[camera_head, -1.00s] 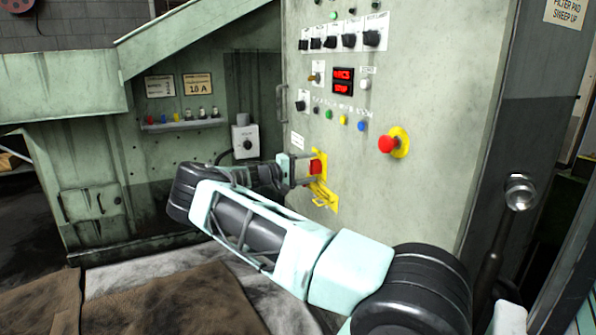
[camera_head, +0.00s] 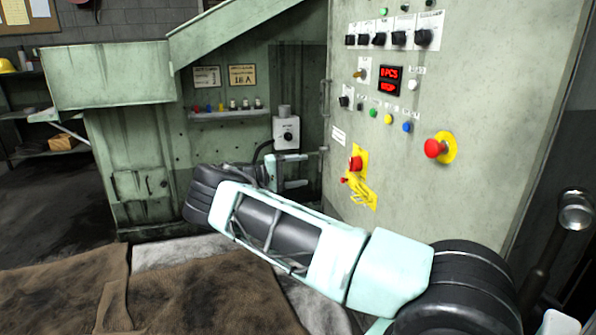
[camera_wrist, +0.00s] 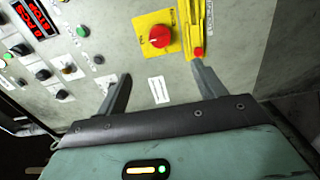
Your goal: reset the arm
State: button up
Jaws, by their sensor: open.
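My gripper (camera_head: 294,171) is to the left of the red rotary switch (camera_head: 355,163) on the green control cabinet (camera_head: 480,90), with a visible gap between them. In the wrist view my gripper (camera_wrist: 160,88) has its two fingers spread with nothing between them. The red switch, on its yellow plate, shows there above the fingers (camera_wrist: 159,36). A yellow hasp (camera_head: 360,188) with a small red piece hangs at the plate. My arm reaches across the front of the head view.
The cabinet carries black knobs, a red display (camera_head: 389,80), coloured buttons and a red emergency button (camera_head: 436,148). A grey switch box (camera_head: 286,132) is behind my gripper. A lever with a round knob (camera_head: 575,210) stands at the right. Brown mats (camera_head: 200,295) cover the floor.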

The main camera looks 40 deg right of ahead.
jog(key=shift+a, duration=0.1)
dwell(0.6)
jog(key=s+a+f+n+t+y, duration=0.15)
jog(key=s+a+y, duration=0.25)
jog(key=a, duration=0.6)
jog(key=s+a+n+t+y, duration=0.2)
jog(key=s+a+n+y, duration=0.15)
jog(key=a, duration=0.65)
jog(key=s+a+f+n+t+y, duration=0.15)
jog(key=s+a+y, duration=0.35)
jog(key=a, duration=0.5)
jog(key=s+a+r+n+t+y, duration=0.25)
jog(key=s+a+r, duration=0.25)
jog(key=s+a, duration=0.65)
jog(key=s+a+r+n+t+y, duration=0.15)
jog(key=s+a+n, duration=0.35)
jog(key=s, duration=0.7)
notch_tip(320, 180, up, 29)
jog(key=a+p, duration=0.1)
jog(key=p, duration=2.7)
jog(key=shift+s, duration=0.45)
jog(key=shift+f, duration=0.15)
